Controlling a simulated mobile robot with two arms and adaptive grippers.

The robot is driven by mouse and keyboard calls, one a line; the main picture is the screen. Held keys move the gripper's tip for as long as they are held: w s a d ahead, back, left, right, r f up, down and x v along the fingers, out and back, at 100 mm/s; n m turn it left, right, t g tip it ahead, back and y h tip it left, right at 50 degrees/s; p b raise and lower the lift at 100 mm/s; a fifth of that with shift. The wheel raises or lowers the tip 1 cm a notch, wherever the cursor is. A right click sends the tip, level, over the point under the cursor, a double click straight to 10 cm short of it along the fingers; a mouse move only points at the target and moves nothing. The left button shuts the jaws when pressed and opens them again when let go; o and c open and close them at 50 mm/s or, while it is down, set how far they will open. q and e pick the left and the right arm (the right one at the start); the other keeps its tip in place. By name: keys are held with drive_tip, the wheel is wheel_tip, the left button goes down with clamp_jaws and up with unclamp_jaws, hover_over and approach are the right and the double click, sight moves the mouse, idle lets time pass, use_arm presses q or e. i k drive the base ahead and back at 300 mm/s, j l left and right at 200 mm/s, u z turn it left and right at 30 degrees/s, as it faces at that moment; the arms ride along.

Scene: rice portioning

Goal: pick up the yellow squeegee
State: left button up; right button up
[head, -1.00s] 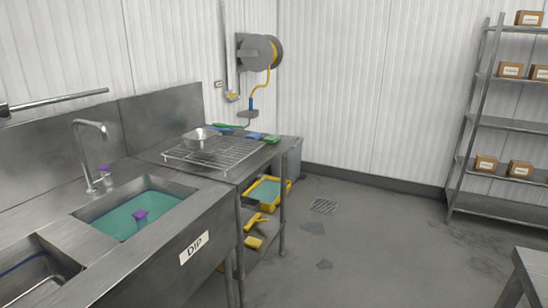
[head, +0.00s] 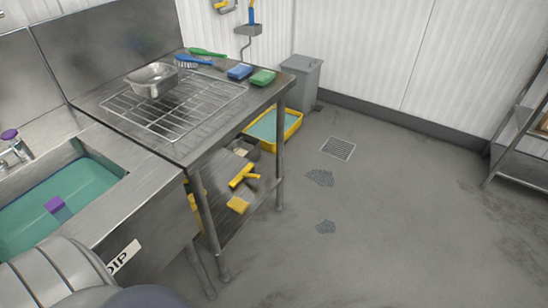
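The yellow squeegee (head: 242,175) appears to be the T-shaped yellow tool on the lower shelf (head: 238,226) under the steel side table. It lies tilted on the shelf, apart from a yellow block-like item (head: 238,205) in front of it. The table's front leg stands to the left of both. Grey rounded parts of my own body fill the bottom left corner. Neither of my grippers shows in this view.
The steel table (head: 182,150) above the shelf bears a wire rack with a metal pan, brushes and sponges. A yellow tray (head: 297,124) with green liquid and a grey bin (head: 305,80) stand behind. The dip sink (head: 100,215) is at left. The floor at right is open.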

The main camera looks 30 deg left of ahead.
sight(245, 172)
drive_tip(key=i+l+u, duration=0.1)
drive_tip(key=i+u, duration=0.25)
drive_tip(key=i, duration=0.2)
drive_tip(key=i+l+u, duration=0.35)
drive_tip(key=i, duration=0.2)
drive_tip(key=i+l+u, duration=0.4)
drive_tip(key=i+j, duration=0.05)
drive_tip(key=i, duration=0.05)
